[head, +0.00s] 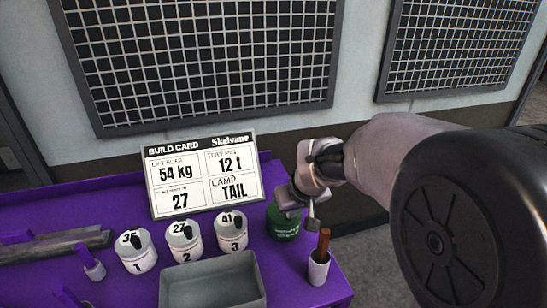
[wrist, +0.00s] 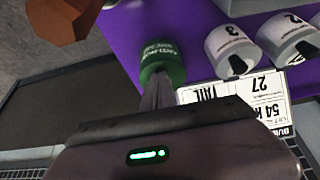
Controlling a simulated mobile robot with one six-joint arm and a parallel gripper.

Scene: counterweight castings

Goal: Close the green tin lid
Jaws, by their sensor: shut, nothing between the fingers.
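The green tin (head: 284,226) stands on the purple bench top near its back right, partly hidden by my gripper (head: 290,208). In the wrist view the green tin (wrist: 163,60) shows pale lettering on its side, just beyond the fingertips. My gripper (wrist: 158,84) is shut and empty, and its fingers overlap the tin's near edge in that view. I cannot tell whether the fingers touch the tin. The lid does not show clearly, so I cannot tell how it sits.
Numbered white canisters (head: 186,241) stand left of the tin, with a build card (head: 204,176) behind them. A grey tray (head: 212,284) lies in front. A white cup (head: 318,268) with a brown-handled tool stands close on the tin's right. Grey bars (head: 55,247) lie at left.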

